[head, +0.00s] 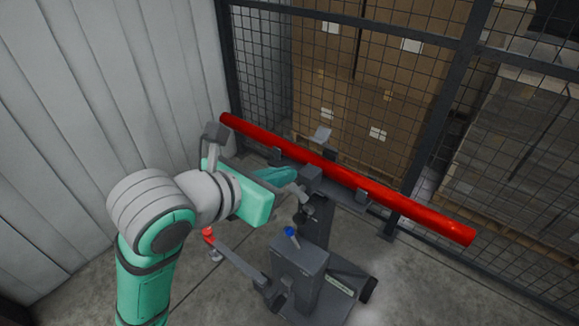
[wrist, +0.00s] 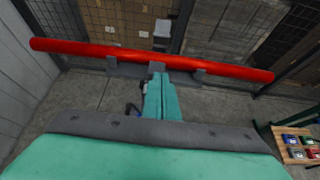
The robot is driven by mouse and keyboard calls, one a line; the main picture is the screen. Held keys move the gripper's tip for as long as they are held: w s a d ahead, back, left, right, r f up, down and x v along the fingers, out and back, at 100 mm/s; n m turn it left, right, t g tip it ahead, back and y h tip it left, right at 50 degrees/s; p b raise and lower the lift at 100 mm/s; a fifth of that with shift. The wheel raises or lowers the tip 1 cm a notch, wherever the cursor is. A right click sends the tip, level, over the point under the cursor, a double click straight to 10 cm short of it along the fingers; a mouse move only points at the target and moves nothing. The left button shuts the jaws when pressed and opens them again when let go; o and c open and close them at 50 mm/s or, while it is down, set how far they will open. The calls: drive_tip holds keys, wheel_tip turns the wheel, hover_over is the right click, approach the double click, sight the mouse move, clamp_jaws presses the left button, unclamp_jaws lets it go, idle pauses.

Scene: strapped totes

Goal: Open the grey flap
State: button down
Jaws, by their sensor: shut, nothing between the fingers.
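A small light-grey plate (head: 321,134) stands tilted just behind the long red pipe (head: 345,177); it also shows beyond the pipe in the wrist view (wrist: 162,29). It looks like the grey flap, though I cannot be sure. A grey block (head: 312,177) sits at the near side of the pipe, in the middle of its cradle. My gripper (head: 294,175) is shut and empty, with its teal fingers close to this block on the near side. In the wrist view, the fingertips (wrist: 157,76) point at the block below the pipe. Whether they touch it is unclear.
The pipe rests on a grey wheeled stand (head: 300,258) with a blue knob (head: 290,231) and a red-tipped lever (head: 208,234). Wire fence and stacked cartons (head: 375,50) are behind, a pale wall is left. A wooden table (wrist: 296,148) holds several coloured items.

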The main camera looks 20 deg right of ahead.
sight(327, 139)
drive_tip(key=x, duration=0.8)
drive_tip(key=shift+s, duration=0.1)
drive_tip(key=shift+w+d+r, duration=0.75)
drive_tip(key=shift+d+r, duration=0.15)
drive_tip(key=shift+r, duration=0.15)
drive_tip(key=shift+w+d+r, duration=0.2)
drive_tip(key=shift+d+r, duration=0.1)
drive_tip(key=shift+r, duration=0.1)
drive_tip(key=shift+r, duration=0.1)
